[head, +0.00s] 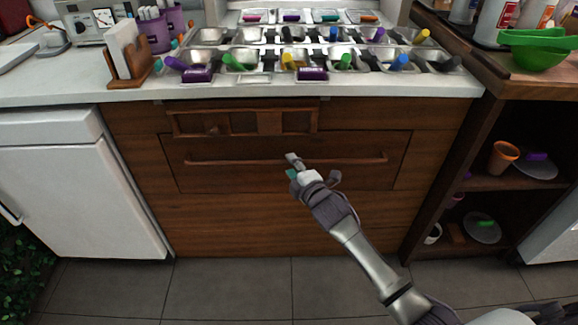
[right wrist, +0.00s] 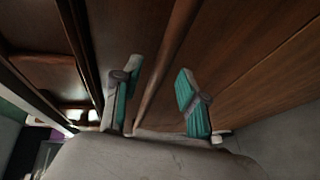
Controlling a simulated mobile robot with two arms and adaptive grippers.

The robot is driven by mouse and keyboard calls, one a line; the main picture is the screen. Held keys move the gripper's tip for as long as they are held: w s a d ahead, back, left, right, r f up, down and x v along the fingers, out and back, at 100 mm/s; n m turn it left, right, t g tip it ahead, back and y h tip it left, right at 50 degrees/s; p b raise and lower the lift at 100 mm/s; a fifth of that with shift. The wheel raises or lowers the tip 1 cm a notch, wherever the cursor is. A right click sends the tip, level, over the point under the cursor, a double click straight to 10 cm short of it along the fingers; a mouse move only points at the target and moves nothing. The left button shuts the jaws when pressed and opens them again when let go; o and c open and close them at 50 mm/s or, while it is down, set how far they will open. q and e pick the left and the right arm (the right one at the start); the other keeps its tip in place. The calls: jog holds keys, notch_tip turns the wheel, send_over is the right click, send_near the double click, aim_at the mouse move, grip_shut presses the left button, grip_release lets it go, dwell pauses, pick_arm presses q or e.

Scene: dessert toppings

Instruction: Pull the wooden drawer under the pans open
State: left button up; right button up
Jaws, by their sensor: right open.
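The wooden drawer (head: 240,176) is in the brown cabinet front below the counter with the pans (head: 290,50) in the head view. It looks closed, its front about flush with the cabinet. A long horizontal bar handle (head: 350,160) crosses it; the handle also shows in the right wrist view (right wrist: 172,60). My right gripper (head: 294,166) is at the middle of the handle. In the right wrist view its open teal-padded fingers (right wrist: 160,88) appear on either side of the bar, with gaps visible. Whether either finger touches it I cannot tell. My left gripper is not in view.
A wooden rack (head: 242,122) hangs on the cabinet just above the drawer. A white appliance (head: 75,185) stands on the left, and open shelves (head: 475,185) with cups and plates on the right. The tiled floor (head: 220,290) in front is clear.

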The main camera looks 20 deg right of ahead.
jog(key=shift+x, duration=1.4)
grip_shut()
